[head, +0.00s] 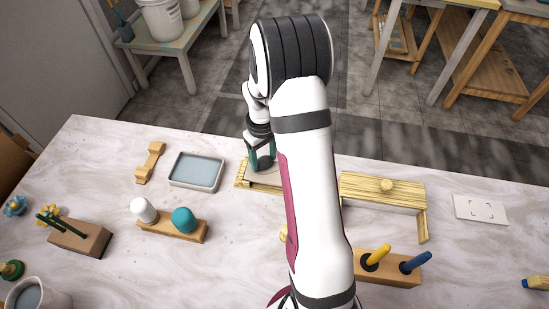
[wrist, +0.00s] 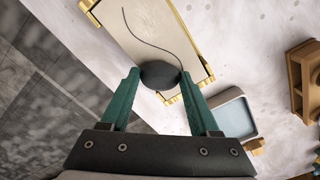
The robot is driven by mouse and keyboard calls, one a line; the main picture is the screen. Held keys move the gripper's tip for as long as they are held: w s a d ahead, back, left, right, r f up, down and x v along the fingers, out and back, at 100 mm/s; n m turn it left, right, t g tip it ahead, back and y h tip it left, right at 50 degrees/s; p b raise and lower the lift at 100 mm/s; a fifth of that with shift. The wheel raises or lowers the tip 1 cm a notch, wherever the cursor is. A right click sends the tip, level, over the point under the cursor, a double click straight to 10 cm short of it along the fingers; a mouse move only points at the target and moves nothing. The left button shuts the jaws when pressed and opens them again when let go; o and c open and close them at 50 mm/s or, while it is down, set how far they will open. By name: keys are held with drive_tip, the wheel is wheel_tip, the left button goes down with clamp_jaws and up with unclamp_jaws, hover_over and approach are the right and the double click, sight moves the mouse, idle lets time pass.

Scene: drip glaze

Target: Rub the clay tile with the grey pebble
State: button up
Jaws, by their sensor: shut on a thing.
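My gripper (head: 263,160) is at the back middle of the table, over the clay tile (head: 263,180). In the wrist view my gripper (wrist: 160,77) is shut on the grey pebble (wrist: 160,72), a dark rounded stone between its teal fingertips. The pebble (head: 264,164) also shows small in the head view. The pale tile (wrist: 150,25) lies in a yellowish frame, and a thin dark curved line runs across it down to the pebble. The pebble is over the tile's near end; whether it touches the surface I cannot tell. My arm hides the tile's right part in the head view.
A shallow tray (head: 197,171) of bluish water stands left of the tile. A wooden holder (head: 173,229) bears white and teal knobs. A block with yellow and blue tools (head: 388,268) is nearer. A white card (head: 481,209) lies far right.

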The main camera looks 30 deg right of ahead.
sight(257, 174)
drive_tip(key=shift+w+a, duration=0.35)
drive_tip(key=shift+a, duration=0.05)
drive_tip(key=shift+s+a, duration=0.15)
drive_tip(key=shift+a, duration=0.1)
drive_tip(key=shift+s+d, duration=0.75)
drive_tip(key=shift+s, duration=0.35)
drive_tip(key=shift+s+d, duration=0.75)
drive_tip(key=shift+s, duration=0.3)
drive_tip(key=shift+s+d, duration=1.05)
drive_tip(key=shift+s, duration=0.05)
drive_tip(key=w+a, duration=0.5)
drive_tip(key=shift+w+a, duration=0.25)
drive_tip(key=shift+w, duration=0.05)
drive_tip(key=shift+s+d, duration=2.7)
drive_tip(key=shift+s, duration=0.05)
drive_tip(key=shift+s+a, duration=0.2)
drive_tip(key=shift+s, duration=0.1)
drive_tip(key=shift+w+a, duration=1.3)
drive_tip(key=shift+a, duration=0.3)
drive_tip(key=shift+w+a, duration=1.3)
drive_tip(key=shift+a, duration=0.25)
drive_tip(key=s+d, duration=0.5)
drive_tip(key=shift+s+d, duration=0.25)
drive_tip(key=shift+w+a, duration=2.75)
drive_tip(key=shift+a, duration=0.05)
wheel_tip(257, 174, up, 8)
drive_tip(key=shift+r, duration=0.15)
